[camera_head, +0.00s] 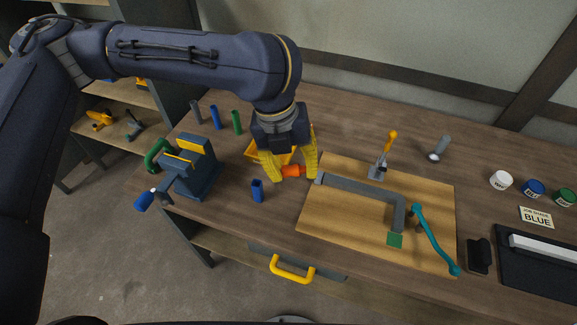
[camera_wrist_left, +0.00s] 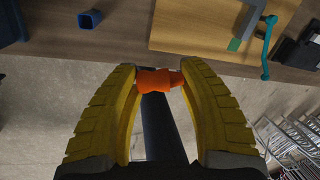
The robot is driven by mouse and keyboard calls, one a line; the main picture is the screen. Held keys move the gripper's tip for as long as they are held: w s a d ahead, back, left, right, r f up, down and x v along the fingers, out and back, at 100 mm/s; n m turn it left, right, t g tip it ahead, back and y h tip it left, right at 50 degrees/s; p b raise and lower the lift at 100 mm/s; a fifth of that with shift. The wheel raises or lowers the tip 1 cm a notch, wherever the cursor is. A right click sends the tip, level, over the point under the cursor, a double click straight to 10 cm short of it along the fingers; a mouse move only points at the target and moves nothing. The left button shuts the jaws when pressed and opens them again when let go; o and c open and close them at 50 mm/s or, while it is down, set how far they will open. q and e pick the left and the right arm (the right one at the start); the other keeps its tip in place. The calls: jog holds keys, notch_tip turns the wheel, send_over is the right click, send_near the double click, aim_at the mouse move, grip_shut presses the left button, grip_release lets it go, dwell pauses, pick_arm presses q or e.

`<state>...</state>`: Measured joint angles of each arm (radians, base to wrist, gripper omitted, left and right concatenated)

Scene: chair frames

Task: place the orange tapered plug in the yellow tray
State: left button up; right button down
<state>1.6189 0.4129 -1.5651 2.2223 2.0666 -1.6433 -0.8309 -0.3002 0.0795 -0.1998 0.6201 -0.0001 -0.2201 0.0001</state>
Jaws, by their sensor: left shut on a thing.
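The orange tapered plug (camera_head: 292,171) is held between the yellow fingers of my left gripper (camera_head: 295,172). It also shows in the left wrist view (camera_wrist_left: 158,80), lying crosswise between the fingertips of the left gripper (camera_wrist_left: 160,80). The gripper is shut on it. The yellow tray (camera_head: 254,153) is on the bench behind the gripper in the head view, and the gripper hides much of it. My right gripper is in neither view.
A wooden board (camera_head: 340,228) with a grey clamp frame (camera_head: 360,187) lies to the right. A blue vise (camera_head: 190,172) stands to the left. A small blue square socket (camera_head: 257,190) stands in front. Green, blue and grey pegs (camera_head: 237,122) stand at the back left.

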pick_arm(q)
jog(key=w+a+r+n+t, duration=0.1)
jog(key=w+a+n, duration=0.25)
jog(key=w, duration=0.85)
jog(key=w+a+n+t, duration=0.1)
jog(key=w+a+n, duration=0.3)
jog(key=w, duration=0.7)
jog(key=shift+n+y, duration=0.3)
jog(key=shift+n, duration=0.45)
jog(key=x, duration=0.4)
jog(key=s+x, duration=0.1)
jog(key=x, duration=0.4)
jog(key=s+a+x, duration=0.1)
jog(key=x, duration=0.4)
jog(key=shift+a+f, duration=0.1)
jog(key=shift+f, duration=0.2)
jog(key=shift+s+a+x, duration=0.1)
jog(key=shift+s+x, duration=0.05)
jog(key=shift+x, duration=0.7)
jog(key=shift+s+a+x, duration=0.15)
jog(key=shift+x, duration=0.75)
jog(key=shift+s+a+x, duration=0.1)
jog(key=shift+s+x, duration=0.05)
jog(key=shift+x, duration=0.7)
jog(key=shift+a+f, duration=0.1)
jog(key=shift+f, duration=0.15)
jog(key=o, duration=0.5)
jog(key=v, duration=1.2)
jog(key=shift+w+r, duration=0.15)
jog(key=shift+r, duration=0.05)
